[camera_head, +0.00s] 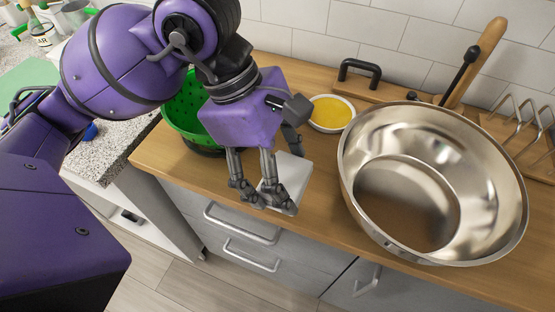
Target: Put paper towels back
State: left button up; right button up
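A flat white piece (292,172), perhaps the paper towels, is at the front of the wooden counter, partly hidden by my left gripper (262,194). The gripper reaches down from the left, with two dark jointed fingers in front of the white piece and another finger part behind it. The near fingertips overlap the left and front part of the white piece in the picture. I cannot tell whether they touch or grip it. My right gripper is not in view.
A large steel bowl (345,180) fills the right of the wooden counter (175,160). Behind the gripper are a green colander (183,112) and a small dish of yellow contents (331,112). A wooden board with a black handle (360,75) and a wire rack (520,122) stand at the back.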

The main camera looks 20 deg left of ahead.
aim_at(279, 156)
pick_arm(q)
jog(key=w, duration=0.1)
jog(key=w+a+f, duration=0.1)
jog(key=w, duration=0.1)
jog(key=shift+a+f, duration=0.3)
jog(key=shift+f, duration=0.05)
jog(key=w+f, duration=0.1)
jog(key=f, duration=0.1)
jog(key=w+a+f, duration=0.1)
jog(key=shift+w+a+f, duration=0.2)
jog(key=shift+w+f, duration=0.15)
jog(key=shift+w, duration=0.05)
jog(key=shift+w+a+f+p, duration=0.3)
jog(key=shift+w+f, duration=0.25)
jog(key=shift+f, duration=0.15)
jog(key=shift+w+f, duration=0.1)
jog(key=shift+f, duration=1.5)
jog(key=shift+f, duration=0.25)
jog(key=o, duration=1)
jog(key=shift+r, duration=0.1)
